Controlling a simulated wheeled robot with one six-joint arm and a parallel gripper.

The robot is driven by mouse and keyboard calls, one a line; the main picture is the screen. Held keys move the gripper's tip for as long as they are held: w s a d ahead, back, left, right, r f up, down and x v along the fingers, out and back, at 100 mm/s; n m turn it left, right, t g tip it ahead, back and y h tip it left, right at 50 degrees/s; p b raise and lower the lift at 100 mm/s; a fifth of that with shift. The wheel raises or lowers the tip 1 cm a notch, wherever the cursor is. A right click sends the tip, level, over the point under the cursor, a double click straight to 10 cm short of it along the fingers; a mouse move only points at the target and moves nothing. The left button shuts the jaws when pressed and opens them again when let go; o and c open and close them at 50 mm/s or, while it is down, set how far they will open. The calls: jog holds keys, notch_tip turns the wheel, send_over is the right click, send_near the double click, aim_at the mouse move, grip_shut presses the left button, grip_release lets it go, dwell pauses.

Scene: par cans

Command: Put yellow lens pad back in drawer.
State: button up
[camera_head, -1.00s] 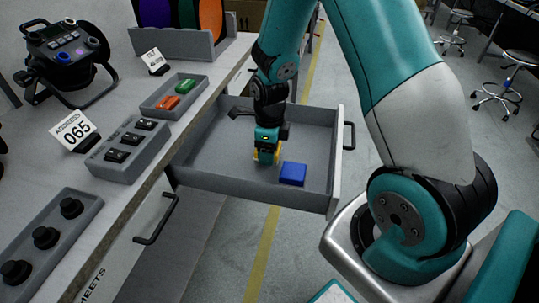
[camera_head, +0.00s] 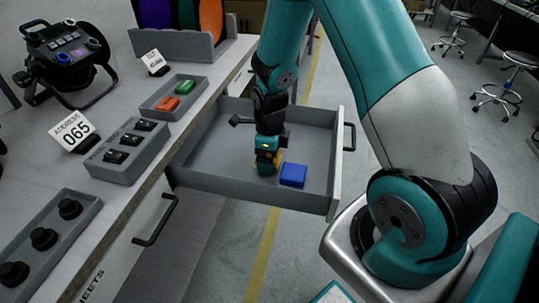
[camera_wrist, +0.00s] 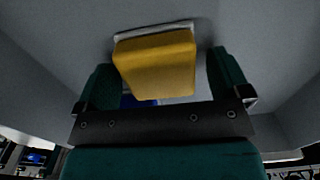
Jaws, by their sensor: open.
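The yellow lens pad (camera_wrist: 155,65) is inside the open grey drawer (camera_head: 215,180), low over or on its floor. My gripper (camera_head: 267,162) reaches down into the drawer, and its jaws are open on either side of the pad. In the head view only part of the yellow pad (camera_head: 278,160) shows, the rest hidden by my gripper. A blue pad (camera_head: 293,174) lies on the drawer floor just right of it.
On the bench left of the drawer are a tray (camera_head: 160,113) with orange and green pads, a switch box (camera_head: 125,155), a knob panel (camera_head: 45,240) and a stage light (camera_head: 62,55). The drawer's left floor is clear.

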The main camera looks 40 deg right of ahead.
notch_tip(320, 180, up, 12)
jog(key=p, duration=0.2)
jog(key=s+a+r+n+y, duration=0.1)
jog(key=s+a+r+n, duration=0.4)
jog(key=n, duration=0.4)
jog(key=s+a+r+n+y, duration=0.1)
jog(key=s+a+r+n, duration=0.1)
jog(key=a+r+n, duration=0.5)
jog(key=s+a+r+n+y, duration=0.1)
jog(key=s+a+n, duration=0.2)
jog(key=s+n, duration=0.3)
jog(key=s+a+r+n+y, duration=0.1)
jog(key=s+a+n, duration=0.3)
jog(key=n, duration=0.9)
jog(key=shift+s+a+r+n, duration=0.3)
jog(key=shift+s+r, duration=0.15)
jog(key=shift+s, duration=0.55)
